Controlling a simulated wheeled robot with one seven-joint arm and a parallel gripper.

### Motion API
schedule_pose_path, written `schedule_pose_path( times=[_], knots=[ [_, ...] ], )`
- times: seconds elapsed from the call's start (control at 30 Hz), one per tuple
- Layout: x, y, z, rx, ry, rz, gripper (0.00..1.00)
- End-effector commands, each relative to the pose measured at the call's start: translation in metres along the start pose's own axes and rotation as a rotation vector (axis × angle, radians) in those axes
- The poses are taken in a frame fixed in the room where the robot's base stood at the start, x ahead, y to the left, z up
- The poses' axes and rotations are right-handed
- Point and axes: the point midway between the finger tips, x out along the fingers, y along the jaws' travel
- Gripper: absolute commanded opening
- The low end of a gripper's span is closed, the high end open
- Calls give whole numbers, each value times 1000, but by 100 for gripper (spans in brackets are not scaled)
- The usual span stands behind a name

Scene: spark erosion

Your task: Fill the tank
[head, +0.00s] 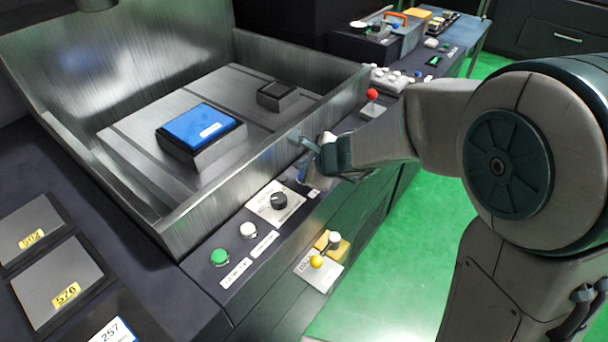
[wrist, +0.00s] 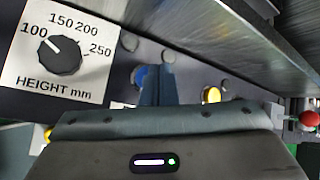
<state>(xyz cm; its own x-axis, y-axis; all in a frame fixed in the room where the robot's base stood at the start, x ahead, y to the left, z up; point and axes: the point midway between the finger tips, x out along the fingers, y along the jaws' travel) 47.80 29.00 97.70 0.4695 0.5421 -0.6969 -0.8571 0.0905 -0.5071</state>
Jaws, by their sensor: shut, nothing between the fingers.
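The tank (head: 270,155) is an open metal box with a blue-topped block (head: 200,125) and a small dark block (head: 278,95) on its floor. I see no liquid in it. The height dial (head: 279,200) is on the front panel; in the wrist view the dial (wrist: 60,55) points near 100. My gripper (head: 308,142) is shut and empty at the tank's front wall, right of the dial. In the wrist view its fingers (wrist: 158,85) overlap a blue button (wrist: 138,76); I cannot tell whether they touch it. A yellow button (wrist: 212,95) is to their right.
A green button (head: 220,257) and a white button (head: 248,230) are left of the dial. A red-knobbed lever (head: 372,95) stands to the right; its knob shows in the wrist view (wrist: 309,119). A lower panel has a yellow knob (head: 317,262). Green floor lies in front.

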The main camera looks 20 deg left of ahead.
Motion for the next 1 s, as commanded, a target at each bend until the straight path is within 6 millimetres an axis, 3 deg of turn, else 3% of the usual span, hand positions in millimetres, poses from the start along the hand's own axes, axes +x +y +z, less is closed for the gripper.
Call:
schedule_pose_path(
  times=[1.0],
  knots=[
    [8,6,-6,0,0,0,0]
  ],
)
